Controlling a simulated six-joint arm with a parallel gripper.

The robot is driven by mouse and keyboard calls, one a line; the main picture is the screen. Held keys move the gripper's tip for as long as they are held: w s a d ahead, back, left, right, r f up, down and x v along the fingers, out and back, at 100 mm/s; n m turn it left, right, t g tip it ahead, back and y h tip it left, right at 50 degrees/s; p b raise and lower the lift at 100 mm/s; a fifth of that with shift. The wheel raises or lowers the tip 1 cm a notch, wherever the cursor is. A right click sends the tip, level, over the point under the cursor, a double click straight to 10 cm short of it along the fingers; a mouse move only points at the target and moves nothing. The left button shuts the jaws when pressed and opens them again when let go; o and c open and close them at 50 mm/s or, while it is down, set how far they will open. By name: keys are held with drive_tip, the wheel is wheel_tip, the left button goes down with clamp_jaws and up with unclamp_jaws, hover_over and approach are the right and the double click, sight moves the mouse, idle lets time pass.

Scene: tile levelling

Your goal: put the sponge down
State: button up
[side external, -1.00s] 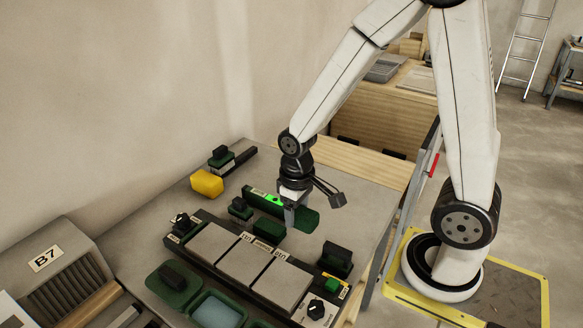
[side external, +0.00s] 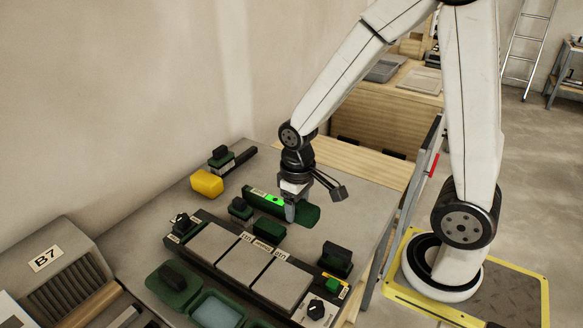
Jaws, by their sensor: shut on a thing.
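The yellow sponge (side external: 207,184) lies on the grey bench top at the back left, apart from my gripper. My gripper (side external: 290,213) points down near the right end of a long green level (side external: 262,197) with a bright green lit window. My gripper is shut, and the level's end is what shows between or right behind its fingers; the exact contact is too small to see. The level's right end is partly hidden by the fingers.
In front are a row of grey tiles (side external: 246,262) in a dark frame, a green block (side external: 269,231), a black-handled block (side external: 336,259) and a water tray (side external: 217,310). Free bench top (side external: 352,205) lies to the right of my gripper. A wall runs behind the bench.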

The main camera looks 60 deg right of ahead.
drive_tip(key=shift+d, duration=0.7)
drive_tip(key=d, duration=0.7)
hover_over(344, 210)
drive_tip(key=f, duration=0.2)
drive_tip(key=shift+w+d+r, duration=0.1)
drive_tip(key=shift+r, duration=0.05)
drive_tip(key=shift+f, duration=2.25)
drive_tip(key=shift+f, duration=1.75)
drive_tip(key=shift+f, duration=0.2)
